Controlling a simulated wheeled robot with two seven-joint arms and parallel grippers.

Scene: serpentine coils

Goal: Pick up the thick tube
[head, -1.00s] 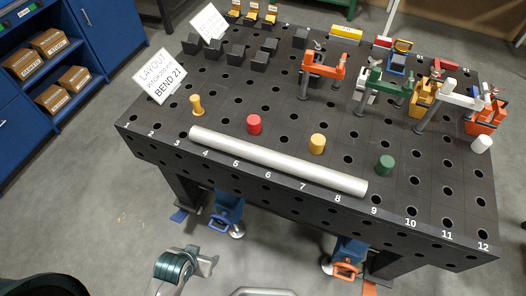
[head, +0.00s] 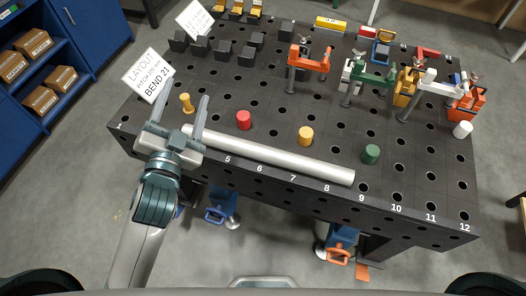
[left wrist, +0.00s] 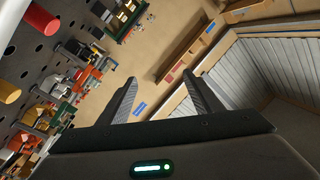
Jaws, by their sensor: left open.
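The thick tube (head: 270,155) is a long pale silver cylinder lying along the front edge of the black perforated table, slanting down to the right. In the left wrist view a pale rounded piece, apparently part of the tube (left wrist: 12,18), shows at the top left corner. My left gripper (head: 184,99) is open with nothing held. In the head view it overlaps the tube's left end, with one finger across it and the other left of it. In the left wrist view its fingers (left wrist: 160,85) are spread apart, with the tube outside them. My right gripper is not in view.
Clamps (head: 309,62) stand farther back and right. A sign (head: 148,75) stands at the left. Floor lies before the table.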

